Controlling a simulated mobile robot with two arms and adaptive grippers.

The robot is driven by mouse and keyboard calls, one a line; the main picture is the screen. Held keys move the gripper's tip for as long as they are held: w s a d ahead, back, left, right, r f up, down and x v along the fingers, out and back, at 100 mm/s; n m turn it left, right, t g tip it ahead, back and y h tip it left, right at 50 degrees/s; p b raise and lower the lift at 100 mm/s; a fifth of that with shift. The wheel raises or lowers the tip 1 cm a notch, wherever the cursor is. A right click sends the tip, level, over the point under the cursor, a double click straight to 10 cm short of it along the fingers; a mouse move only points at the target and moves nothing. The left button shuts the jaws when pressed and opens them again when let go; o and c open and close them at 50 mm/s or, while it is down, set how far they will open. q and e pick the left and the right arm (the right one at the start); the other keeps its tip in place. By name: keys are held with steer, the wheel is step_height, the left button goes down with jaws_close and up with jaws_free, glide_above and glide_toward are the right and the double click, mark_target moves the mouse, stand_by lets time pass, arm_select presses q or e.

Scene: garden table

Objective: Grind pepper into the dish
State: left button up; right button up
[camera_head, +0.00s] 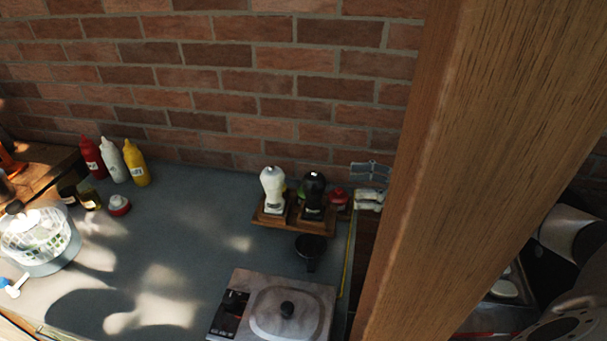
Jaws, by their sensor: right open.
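A black mill (313,190), likely the pepper grinder, stands upright in a wooden rack (262,219) against the brick wall. A white mill (272,185) of similar shape stands just left of it. A small dark pan or cup (311,247) with a handle sits in front of the rack. A light squarish lidded dish (265,318) with a black knob is on a cooker at the front; I cannot tell which is the task's dish. My right gripper (570,250) is at the far right beyond the post, cut by the frame edge, apart from the mills. My left gripper is not visible.
A thick wooden post (470,130) blocks the view between the counter and my right arm. Red, white and yellow bottles (135,162) stand at the back left. The grey counter's middle (185,240) is clear.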

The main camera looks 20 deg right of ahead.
mark_target(314, 186)
steer(key=p+x, duration=0.4)
steer(key=x, duration=0.5)
steer(key=shift+a+r, duration=0.15)
steer(key=shift+a, duration=0.05)
steer(key=shift+w+a+p, duration=0.35)
steer(key=shift+a+p, duration=0.05)
steer(key=shift+a, duration=0.2)
steer(key=shift+c, duration=0.4)
steer(key=c, duration=0.9)
steer(key=shift+f+b, duration=0.3)
steer(key=shift+b, duration=0.2)
steer(key=shift+c, duration=0.2)
steer(key=n+g+y+b, duration=0.1)
steer(key=n+g+b, duration=0.1)
steer(key=g+b, duration=0.2)
steer(key=n+g+b, duration=0.3)
steer(key=g+b, duration=0.1)
steer(key=b, duration=0.3)
steer(key=shift+n+y, duration=0.3)
steer(key=shift+y, duration=0.1)
steer(key=shift+r+n+g+b, duration=0.1)
steer(key=shift+n+g+b, duration=0.3)
steer(key=shift+g+b, duration=0.45)
